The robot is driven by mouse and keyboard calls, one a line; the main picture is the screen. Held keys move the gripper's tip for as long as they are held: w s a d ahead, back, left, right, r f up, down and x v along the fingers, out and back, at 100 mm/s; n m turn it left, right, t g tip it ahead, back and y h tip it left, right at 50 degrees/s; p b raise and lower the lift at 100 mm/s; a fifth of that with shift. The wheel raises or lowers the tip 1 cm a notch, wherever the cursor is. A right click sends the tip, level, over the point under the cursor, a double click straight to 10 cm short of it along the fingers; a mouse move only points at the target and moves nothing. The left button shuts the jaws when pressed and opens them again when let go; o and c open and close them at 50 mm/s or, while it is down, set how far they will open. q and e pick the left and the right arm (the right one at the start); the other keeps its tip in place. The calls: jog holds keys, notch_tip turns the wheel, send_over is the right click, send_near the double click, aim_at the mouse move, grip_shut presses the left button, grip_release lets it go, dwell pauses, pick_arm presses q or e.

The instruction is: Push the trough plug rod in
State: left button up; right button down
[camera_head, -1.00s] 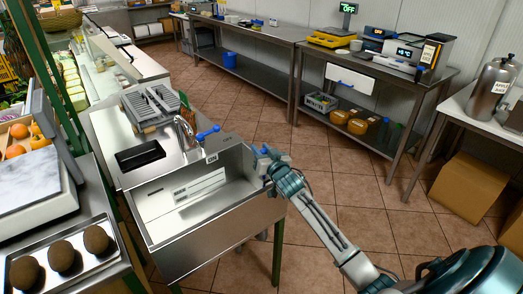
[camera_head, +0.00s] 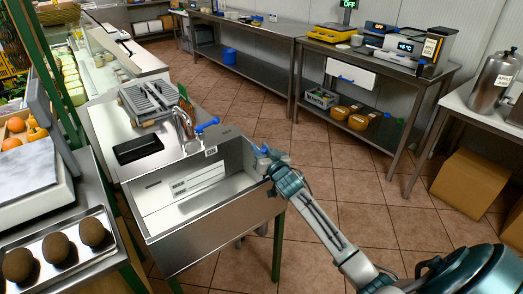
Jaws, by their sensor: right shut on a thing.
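The steel trough (camera_head: 215,228) stands left of centre, with its basin open to view and a label on the inside back wall. A tap (camera_head: 183,125) with a blue lever (camera_head: 207,125) stands behind it. My right gripper (camera_head: 264,158) reaches in from the lower right to the trough's right rim. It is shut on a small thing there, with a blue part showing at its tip. I take this to be the plug rod, but the fingers hide most of it. My left gripper is out of view.
A black tray (camera_head: 138,148) and a slatted rack (camera_head: 150,102) lie on the counter behind the trough. A tray of brown round loaves (camera_head: 56,249) is at lower left. A steel table (camera_head: 375,68) stands at right. The tiled floor between is clear.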

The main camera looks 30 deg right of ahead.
jog(key=c, duration=1.1)
grip_release()
jog(key=shift+f, duration=0.3)
jog(key=shift+o, duration=0.2)
jog(key=shift+s, duration=0.3)
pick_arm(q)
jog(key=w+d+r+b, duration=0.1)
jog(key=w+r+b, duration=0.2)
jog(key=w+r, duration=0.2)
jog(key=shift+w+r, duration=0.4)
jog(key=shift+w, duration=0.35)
pick_arm(e)
jog(key=s+a, duration=0.1)
jog(key=s, duration=0.9)
jog(key=shift+a, duration=0.15)
